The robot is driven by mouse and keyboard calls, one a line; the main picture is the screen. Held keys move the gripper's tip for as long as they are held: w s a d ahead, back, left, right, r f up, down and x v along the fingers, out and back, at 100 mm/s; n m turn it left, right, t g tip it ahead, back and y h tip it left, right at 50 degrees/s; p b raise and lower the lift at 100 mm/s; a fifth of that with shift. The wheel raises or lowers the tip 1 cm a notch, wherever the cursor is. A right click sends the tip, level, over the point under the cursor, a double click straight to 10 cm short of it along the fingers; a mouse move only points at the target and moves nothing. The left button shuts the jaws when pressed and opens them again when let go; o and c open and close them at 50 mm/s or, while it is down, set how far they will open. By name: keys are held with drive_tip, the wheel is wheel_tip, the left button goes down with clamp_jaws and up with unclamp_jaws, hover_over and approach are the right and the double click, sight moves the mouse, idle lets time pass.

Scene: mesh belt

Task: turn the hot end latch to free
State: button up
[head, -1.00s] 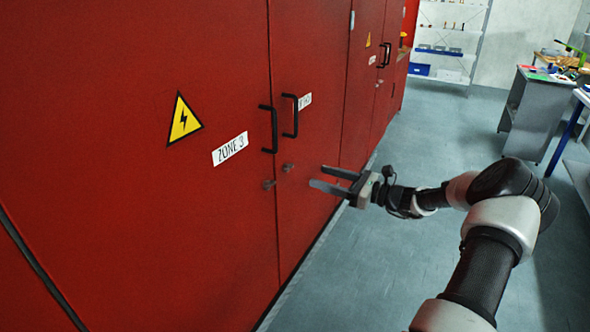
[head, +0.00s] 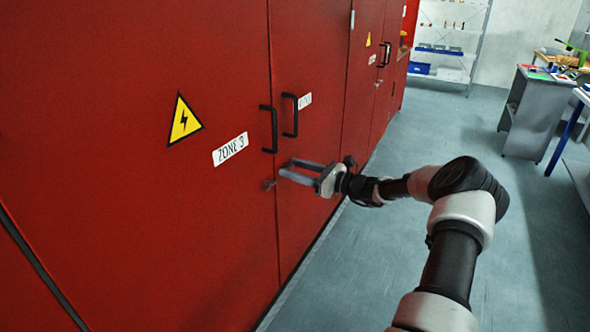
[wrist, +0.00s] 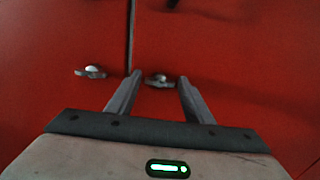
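Two small metal latches sit on the red doors, one on each side of the seam. The left latch (head: 269,184) also shows in the wrist view (wrist: 91,71). The right latch (wrist: 159,80) appears between my fingertips in the wrist view; the fingers hide it in the head view. No mark tells which latch is the hot end one. My gripper (head: 289,167) is open and points at the right door; it also shows in the wrist view (wrist: 158,77). I see no finger touching the right latch.
Two black handles (head: 274,130) (head: 293,115) stick out just above the latches. The left door carries a ZONE 3 label (head: 230,149) and a yellow warning sign (head: 184,119). The grey floor (head: 410,250) to the right is clear; a grey bench (head: 537,110) stands farther back.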

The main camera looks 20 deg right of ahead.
drive_tip(key=c, duration=0.7)
drive_tip(key=shift+f+n+b, duration=0.1)
drive_tip(key=shift+n+b, duration=0.2)
drive_tip(key=n+b, duration=1.7)
drive_tip(key=b, duration=0.3)
drive_tip(key=shift+s+a+f, duration=0.1)
drive_tip(key=shift+n, duration=0.3)
